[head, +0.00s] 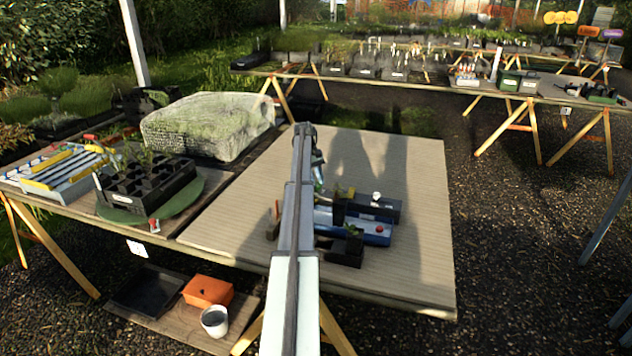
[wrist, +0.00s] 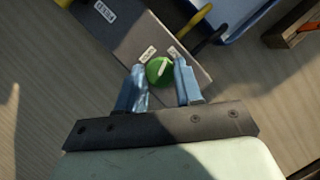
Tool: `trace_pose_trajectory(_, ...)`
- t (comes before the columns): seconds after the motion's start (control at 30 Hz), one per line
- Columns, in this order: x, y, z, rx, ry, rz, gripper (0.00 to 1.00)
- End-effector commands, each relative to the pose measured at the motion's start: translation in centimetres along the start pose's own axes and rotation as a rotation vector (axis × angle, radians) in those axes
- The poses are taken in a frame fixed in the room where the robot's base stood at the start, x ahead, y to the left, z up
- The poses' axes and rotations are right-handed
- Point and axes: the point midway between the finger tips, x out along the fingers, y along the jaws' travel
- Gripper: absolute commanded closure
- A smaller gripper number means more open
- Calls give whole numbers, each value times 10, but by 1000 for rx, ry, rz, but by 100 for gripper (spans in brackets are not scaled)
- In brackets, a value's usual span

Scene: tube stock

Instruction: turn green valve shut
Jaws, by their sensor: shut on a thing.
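The green valve (wrist: 158,74) is a round green knob with a white bar across it, in the wrist view. The bar slants up to the right. The knob sits on a dark grey box (wrist: 135,35) that bears small white labels. My gripper (wrist: 159,68) has its two blue fingers on either side of the knob and is shut on it. In the head view my arm covers the valve and most of my gripper.
A blue tray (wrist: 238,20) and yellow parts (wrist: 200,16) lie close beside the box. In the head view, a black planter tray (head: 150,188) and a mossy stone trough (head: 205,125) stand left. The wooden tabletop (head: 400,160) is clear at the back right.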

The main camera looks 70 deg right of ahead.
Motion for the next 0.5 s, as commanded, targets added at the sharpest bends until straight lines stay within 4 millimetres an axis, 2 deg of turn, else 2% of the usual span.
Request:
trace_pose_trajectory(0.03, 0, 0, 0, -1, 2, 0, 95)
trace_pose_trajectory(0.07, 0, 0, 0, -1, 2, 1, 63)
trace_pose_trajectory(0.1, 0, 0, 0, -1, 2, 1, 59)
trace_pose_trajectory(0.3, 0, 0, 0, -1, 1, 1, 40)
trace_pose_trajectory(0.5, 0, 0, 0, -1, 1, 1, 39)
